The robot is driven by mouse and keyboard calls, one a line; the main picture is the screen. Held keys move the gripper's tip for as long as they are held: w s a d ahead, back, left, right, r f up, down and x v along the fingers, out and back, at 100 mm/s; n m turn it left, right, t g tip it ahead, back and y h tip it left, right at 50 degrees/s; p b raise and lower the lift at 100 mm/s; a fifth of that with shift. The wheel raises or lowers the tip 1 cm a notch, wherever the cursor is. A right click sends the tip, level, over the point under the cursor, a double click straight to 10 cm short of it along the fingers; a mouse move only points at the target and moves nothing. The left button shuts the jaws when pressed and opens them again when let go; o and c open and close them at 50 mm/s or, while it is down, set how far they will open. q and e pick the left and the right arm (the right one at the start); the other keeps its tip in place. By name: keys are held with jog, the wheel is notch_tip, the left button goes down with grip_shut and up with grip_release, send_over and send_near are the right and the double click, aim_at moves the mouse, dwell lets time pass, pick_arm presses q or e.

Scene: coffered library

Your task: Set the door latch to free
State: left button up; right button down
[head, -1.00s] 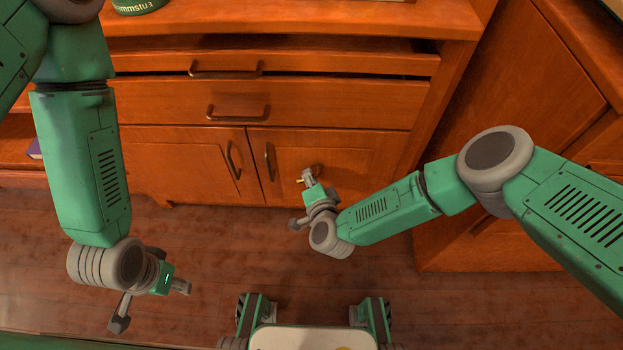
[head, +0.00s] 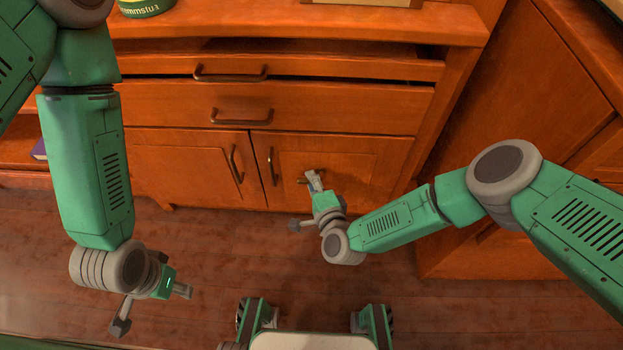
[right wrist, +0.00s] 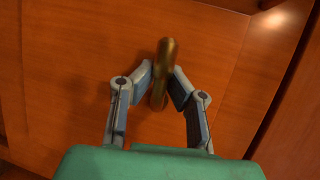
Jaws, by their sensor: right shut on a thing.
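The door latch is a small brass lever (right wrist: 167,57) on the right-hand lower cabinet door (head: 350,163). In the right wrist view it stands nearly upright in the picture, leaning slightly, between my fingers. My right gripper (right wrist: 164,88) is shut on the latch, one finger on each side. In the head view my right gripper (head: 313,181) reaches the door and covers most of the latch. My left gripper (head: 156,308) hangs over the floor at the lower left, away from the cabinet, with its fingers spread and empty.
A bar handle (head: 272,166) stands left of the latch on the same door. The left door (head: 190,165) has its own handle. Two drawers (head: 300,104) lie above, the upper one slightly out. An angled cabinet (head: 540,110) stands at right. The wooden floor in front is clear.

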jog(key=shift+d, duration=0.1)
jog(key=c, duration=1.5)
grip_release()
